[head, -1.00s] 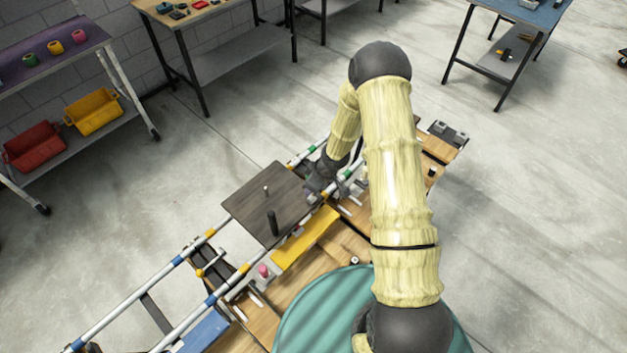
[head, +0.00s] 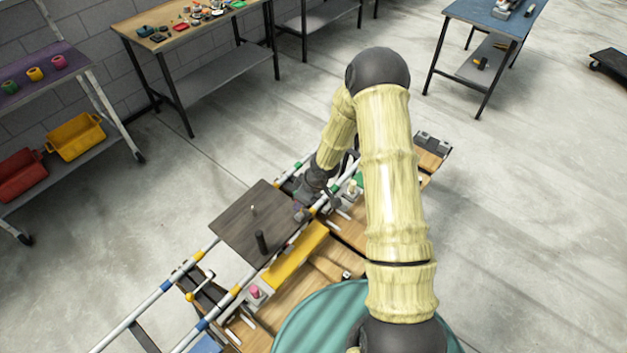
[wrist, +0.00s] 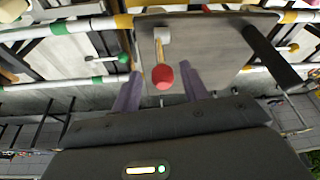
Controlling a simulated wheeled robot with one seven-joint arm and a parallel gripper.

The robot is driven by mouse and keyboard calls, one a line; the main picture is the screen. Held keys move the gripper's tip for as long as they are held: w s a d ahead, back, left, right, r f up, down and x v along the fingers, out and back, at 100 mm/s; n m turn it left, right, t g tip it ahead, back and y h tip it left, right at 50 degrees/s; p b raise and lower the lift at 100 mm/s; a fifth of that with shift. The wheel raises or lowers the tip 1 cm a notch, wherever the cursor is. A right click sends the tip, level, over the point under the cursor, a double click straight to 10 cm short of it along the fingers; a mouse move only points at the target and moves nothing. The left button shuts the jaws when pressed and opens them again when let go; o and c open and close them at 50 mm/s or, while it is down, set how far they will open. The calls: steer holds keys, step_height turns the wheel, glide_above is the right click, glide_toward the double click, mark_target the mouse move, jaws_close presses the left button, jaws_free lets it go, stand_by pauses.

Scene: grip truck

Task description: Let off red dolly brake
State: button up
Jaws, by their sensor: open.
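The red dolly brake is a lever with a red ball knob (wrist: 163,77) on a short yellowish stem, fixed by a pale bracket (wrist: 160,36) to the dolly in the wrist view. The dolly has a dark square deck (head: 247,222) and sits on striped tube rails in the head view. My gripper (wrist: 160,88) is open, its two purple fingers on either side of the red knob in the picture. I cannot tell whether they touch it. In the head view my gripper (head: 303,207) is at the deck's right corner, and the red knob is hidden there.
Levers with a green knob (wrist: 123,59) and a yellowish knob (wrist: 294,47) stand to either side. A black post (head: 261,242) rises from the deck. A yellow block (head: 296,255) and wooden boards lie beside the rails.

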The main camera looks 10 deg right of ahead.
steer(key=p+v, duration=0.2)
steer(key=v, duration=1.2)
steer(key=shift+r, duration=0.1)
steer(key=s+r+m+h+b, duration=0.1)
steer(key=s+r+m, duration=0.4)
steer(key=s, duration=0.3)
steer(key=s+d+r+m+h+b, duration=0.1)
steer(key=s+r+m, duration=0.3)
steer(key=s, duration=0.4)
steer(key=shift+d+r+m+h+b, duration=0.3)
steer(key=shift+r+m+h+b, duration=0.15)
steer(key=shift+r+b, duration=0.4)
